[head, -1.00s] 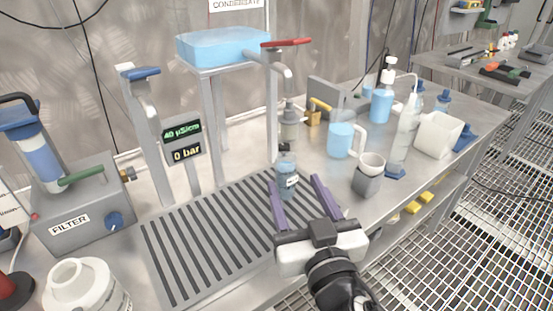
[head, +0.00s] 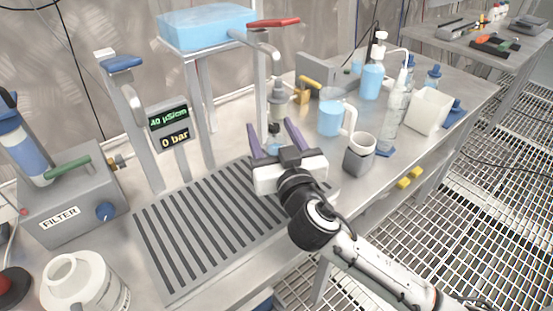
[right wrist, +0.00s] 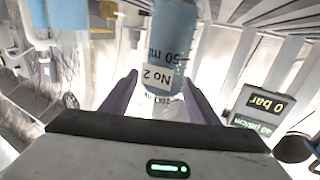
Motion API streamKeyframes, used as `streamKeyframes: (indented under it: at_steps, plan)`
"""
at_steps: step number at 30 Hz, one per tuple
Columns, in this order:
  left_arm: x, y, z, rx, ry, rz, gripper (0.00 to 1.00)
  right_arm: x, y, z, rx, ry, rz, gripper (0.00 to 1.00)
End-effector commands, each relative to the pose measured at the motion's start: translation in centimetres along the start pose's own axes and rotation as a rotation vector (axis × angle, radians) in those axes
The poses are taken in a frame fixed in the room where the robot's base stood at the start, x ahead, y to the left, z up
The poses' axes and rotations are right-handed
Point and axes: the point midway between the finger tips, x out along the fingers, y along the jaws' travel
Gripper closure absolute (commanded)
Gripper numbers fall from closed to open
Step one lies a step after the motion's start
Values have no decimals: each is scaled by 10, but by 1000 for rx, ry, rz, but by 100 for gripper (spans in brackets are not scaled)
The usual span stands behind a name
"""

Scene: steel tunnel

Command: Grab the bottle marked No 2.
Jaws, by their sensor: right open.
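The bottle marked No 2 (right wrist: 177,45) is in the right wrist view, clear with blue contents and a white label that reads upside down. In the head view only a bluish bit of the bottle (head: 272,148) shows between the fingers; my gripper hides the rest. My right gripper (head: 273,132) is open, with its purple fingers pointing away over the far right end of the slotted grate. In the right wrist view its fingertips (right wrist: 160,80) stand on either side of the bottle's labelled part, with visible gaps. My left gripper is not in view.
A steel nozzle (head: 277,100) stands just behind the gripper. The slotted grate (head: 200,235) is bare on the left.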

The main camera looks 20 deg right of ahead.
Motion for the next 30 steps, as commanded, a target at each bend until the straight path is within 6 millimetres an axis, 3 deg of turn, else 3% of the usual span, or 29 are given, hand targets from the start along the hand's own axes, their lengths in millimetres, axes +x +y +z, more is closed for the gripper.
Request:
streamKeyframes:
  at_steps: [6,16,24,30]
  plan:
    - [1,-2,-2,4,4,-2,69,1,0,1,0,-1,0,45]
    - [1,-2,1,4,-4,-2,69,0,0,1,1,-1,0,100]
    - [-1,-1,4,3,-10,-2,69,0,0,-4,3,1,0,100]
    - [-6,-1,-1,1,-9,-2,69,0,0,-37,6,6,-1,100]
